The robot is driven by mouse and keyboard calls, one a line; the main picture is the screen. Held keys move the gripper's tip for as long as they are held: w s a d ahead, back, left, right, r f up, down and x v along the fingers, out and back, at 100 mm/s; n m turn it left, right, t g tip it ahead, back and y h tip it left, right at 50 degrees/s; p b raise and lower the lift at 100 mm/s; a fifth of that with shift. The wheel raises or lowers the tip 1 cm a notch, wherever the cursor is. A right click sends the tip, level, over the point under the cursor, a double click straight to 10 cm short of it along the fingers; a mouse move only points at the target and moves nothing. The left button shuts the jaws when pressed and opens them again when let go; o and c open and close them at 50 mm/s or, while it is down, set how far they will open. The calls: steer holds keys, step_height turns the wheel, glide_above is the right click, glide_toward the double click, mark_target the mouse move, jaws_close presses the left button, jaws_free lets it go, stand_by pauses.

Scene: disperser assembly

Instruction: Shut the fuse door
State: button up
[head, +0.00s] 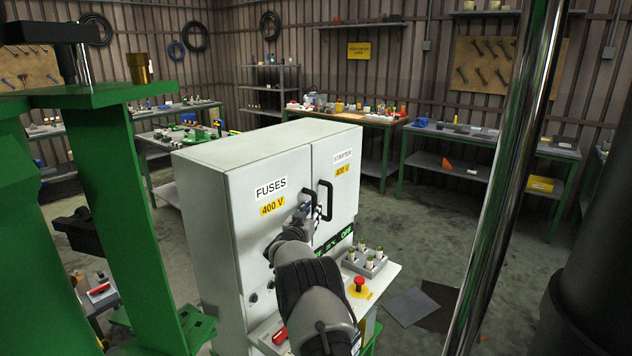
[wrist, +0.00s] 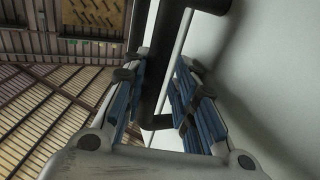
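The fuse door (head: 245,225) is the left door of a pale grey cabinet, labelled FUSES and 400 V. It looks flush or nearly flush with the cabinet front; I cannot tell whether a small gap remains. My gripper (head: 308,210) is at the door's right edge, by its black handle (head: 307,193), which my gripper partly hides. In the wrist view, my gripper (wrist: 160,100) has its blue-padded fingers apart, with the black handle bar (wrist: 153,70) between them. A gap shows between the bar and the right finger. The door surface (wrist: 270,60) fills the right side.
The starter door (head: 340,165) with its own black handle (head: 330,200) is close beside my gripper on the right. Below are a grey block with several fuses (head: 365,262) and a red emergency button (head: 359,285). A green press frame (head: 120,170) stands left. Workbenches line the walls.

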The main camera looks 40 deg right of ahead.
steer(key=shift+f, duration=0.15)
steer(key=shift+s, duration=0.15)
steer(key=v, duration=1.2)
steer(key=shift+s+r, duration=0.2)
steer(key=shift+r, duration=0.2)
